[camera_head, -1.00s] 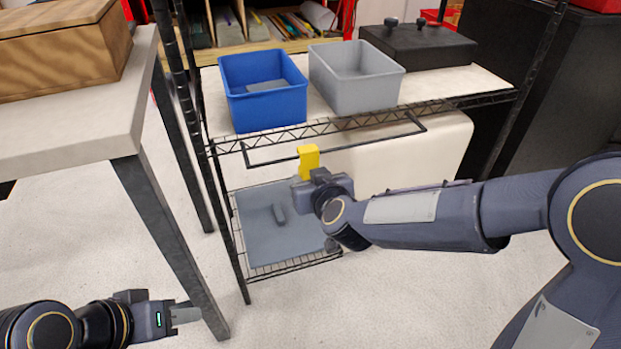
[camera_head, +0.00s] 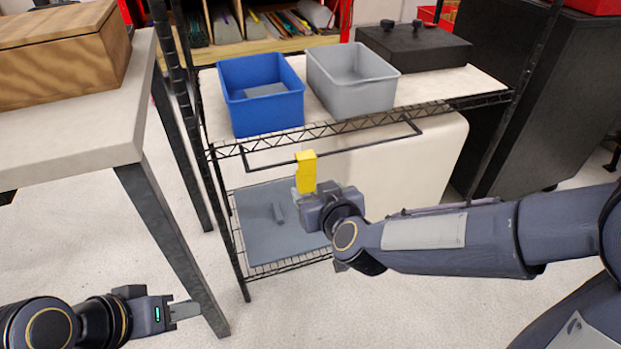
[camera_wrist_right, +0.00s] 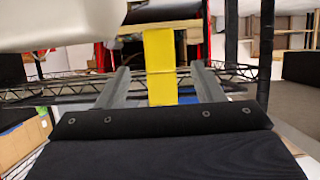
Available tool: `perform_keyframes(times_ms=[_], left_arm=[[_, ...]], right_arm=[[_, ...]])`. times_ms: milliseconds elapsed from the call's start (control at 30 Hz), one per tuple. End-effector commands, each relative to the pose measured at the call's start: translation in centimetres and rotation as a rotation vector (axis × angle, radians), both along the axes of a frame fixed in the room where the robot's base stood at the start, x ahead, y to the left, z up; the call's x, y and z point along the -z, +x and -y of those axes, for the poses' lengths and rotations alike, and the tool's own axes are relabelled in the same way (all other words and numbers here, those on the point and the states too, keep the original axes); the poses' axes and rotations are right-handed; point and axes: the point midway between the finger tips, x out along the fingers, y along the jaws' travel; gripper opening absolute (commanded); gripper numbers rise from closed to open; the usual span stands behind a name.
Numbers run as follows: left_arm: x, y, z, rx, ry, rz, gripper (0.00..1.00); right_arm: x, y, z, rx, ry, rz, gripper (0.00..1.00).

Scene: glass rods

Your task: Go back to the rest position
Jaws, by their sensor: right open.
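My right gripper (camera_head: 308,197) is at the front of the wire rack (camera_head: 262,270), below its upper shelf. In the right wrist view its two fingers (camera_wrist_right: 160,72) stand apart, with a gap on either side of a yellow piece (camera_wrist_right: 160,55). In the head view the yellow piece (camera_head: 306,170) is upright at the rack's black front bar (camera_head: 350,148), just above the gripper. Whether it is fixed to the bar is unclear. My left gripper (camera_head: 184,310) is low at the left, beside a table leg, with nothing visible in it; its finger gap cannot be seen.
A blue bin (camera_head: 262,110) and a grey bin (camera_head: 352,95) stand on the upper shelf, with a black case (camera_head: 415,48) behind. A grey panel (camera_head: 265,235) lies on the lower shelf. A table (camera_head: 75,130) with a wooden box (camera_head: 60,55) is at left.

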Motion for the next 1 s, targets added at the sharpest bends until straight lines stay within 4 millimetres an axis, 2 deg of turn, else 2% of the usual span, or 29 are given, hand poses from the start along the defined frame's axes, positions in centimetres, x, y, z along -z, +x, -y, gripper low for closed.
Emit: perform_keyframes(times_ms=[100,367,467,533,700,800,1000], left_arm=[[-0.8,0.0,0.0,0.0,0.0,0.0,0.36],[-0.9,0.0,0.0,0.0,0.0,0.0,0.36],[-0.9,0.0,0.0,0.0,0.0,0.0,0.36],[-0.9,0.0,0.0,0.0,0.0,0.0,0.36],[-0.9,0.0,0.0,0.0,0.0,0.0,0.36],[-0.9,0.0,0.0,0.0,0.0,0.0,0.36],[-0.9,0.0,0.0,0.0,0.0,0.0,0.36]], right_arm=[[-0.8,-1.3,0.4,-0.001,0.0,0.0,0.61],[-1.1,-2.0,1.0,-0.003,0.021,-0.01,0.61],[-2.1,-2.6,2.4,-0.022,0.085,-0.047,0.61],[-2.9,-3.7,4.1,-0.042,0.15,-0.097,0.61],[-3.6,-9.0,9.3,-0.061,0.258,-0.285,0.61],[-2.9,-12.4,11.8,-0.032,0.277,-0.396,0.61],[-1.0,-18.2,15.7,0.072,0.282,-0.579,0.61]])
